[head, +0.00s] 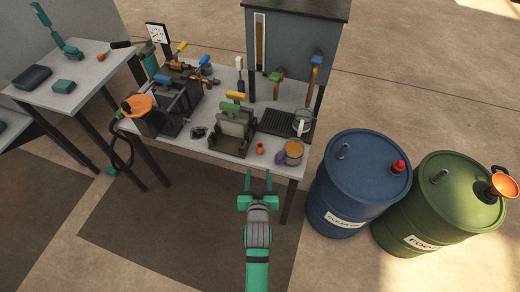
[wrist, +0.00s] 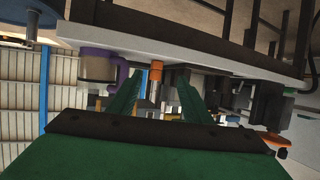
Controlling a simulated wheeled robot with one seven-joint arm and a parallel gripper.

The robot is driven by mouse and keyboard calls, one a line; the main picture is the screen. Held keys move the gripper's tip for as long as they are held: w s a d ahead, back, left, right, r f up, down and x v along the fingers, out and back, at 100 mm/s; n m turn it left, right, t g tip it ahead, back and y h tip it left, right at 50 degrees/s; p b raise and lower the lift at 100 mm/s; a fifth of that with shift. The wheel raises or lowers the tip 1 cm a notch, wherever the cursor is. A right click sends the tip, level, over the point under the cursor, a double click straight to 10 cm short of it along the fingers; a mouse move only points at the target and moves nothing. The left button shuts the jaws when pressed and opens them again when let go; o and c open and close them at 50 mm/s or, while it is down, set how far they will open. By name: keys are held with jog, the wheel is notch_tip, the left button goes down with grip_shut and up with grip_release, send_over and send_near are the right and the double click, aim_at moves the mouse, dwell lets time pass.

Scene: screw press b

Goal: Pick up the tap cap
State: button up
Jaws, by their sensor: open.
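A small orange cap-like piece (head: 260,148) stands upright near the front edge of the bench. In the wrist view, which looks upside down, the orange piece (wrist: 155,74) shows between my fingers and beyond them. A red cap (head: 398,167) sits on top of the blue barrel. No label tells which is the tap cap. My gripper (head: 259,176) is open and empty, in front of the bench edge and short of the orange piece. The open fingers also show in the wrist view (wrist: 160,80).
A mug with a purple handle (head: 293,150) stands right beside the orange piece. A black press fixture with a yellow handle (head: 233,130) stands to its left. The bench (head: 200,142) is crowded. Blue (head: 355,178) and green (head: 440,205) barrels stand to the right.

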send_near(260, 150)
jog(key=x, duration=1.1)
jog(key=shift+w+f, duration=0.25)
jog(key=shift+c, duration=0.7)
grip_shut()
